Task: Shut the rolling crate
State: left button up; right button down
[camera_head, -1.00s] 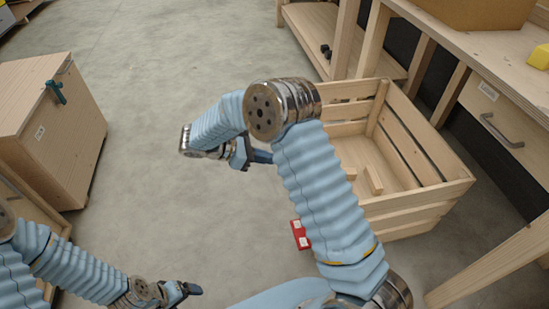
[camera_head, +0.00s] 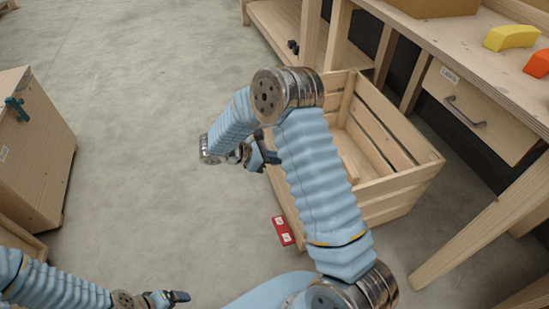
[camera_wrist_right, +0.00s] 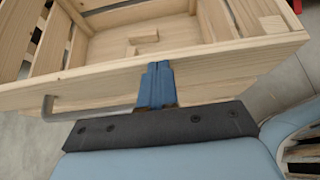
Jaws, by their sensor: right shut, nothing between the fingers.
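The rolling crate (camera_head: 405,190) is an open-topped box of pale wooden slats on the floor, standing out in front of the workbench. My right arm hides part of it. My right gripper (camera_head: 272,157) is shut and empty at the crate's left side. In the right wrist view, the blue fingertips (camera_wrist_right: 157,72) are at the crate's wooden panel (camera_wrist_right: 220,62), in front of its face. Whether they touch it is unclear. A grey metal bar handle (camera_wrist_right: 90,112) is on that panel, left of the fingers. My left gripper (camera_head: 180,296) is low at the left, away from the crate.
The workbench (camera_head: 480,45) has a labelled drawer (camera_head: 465,110) and slanted legs at the right. A wooden cabinet (camera_head: 40,150) stands at the left. A red item (camera_head: 283,230) lies on the floor near the crate. Open grey floor (camera_head: 150,130) lies between cabinet and crate.

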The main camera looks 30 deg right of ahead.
jog(key=shift+d, duration=0.1)
jog(key=s+d, duration=0.3)
jog(key=d, duration=1)
jog(key=s+d+b, duration=0.1)
jog(key=s+d, duration=0.2)
jog(key=d, duration=1)
jog(key=s+d, duration=0.3)
jog(key=d, duration=1.1)
jog(key=shift+s+r+b, duration=0.15)
jog(key=shift+s+b, duration=0.25)
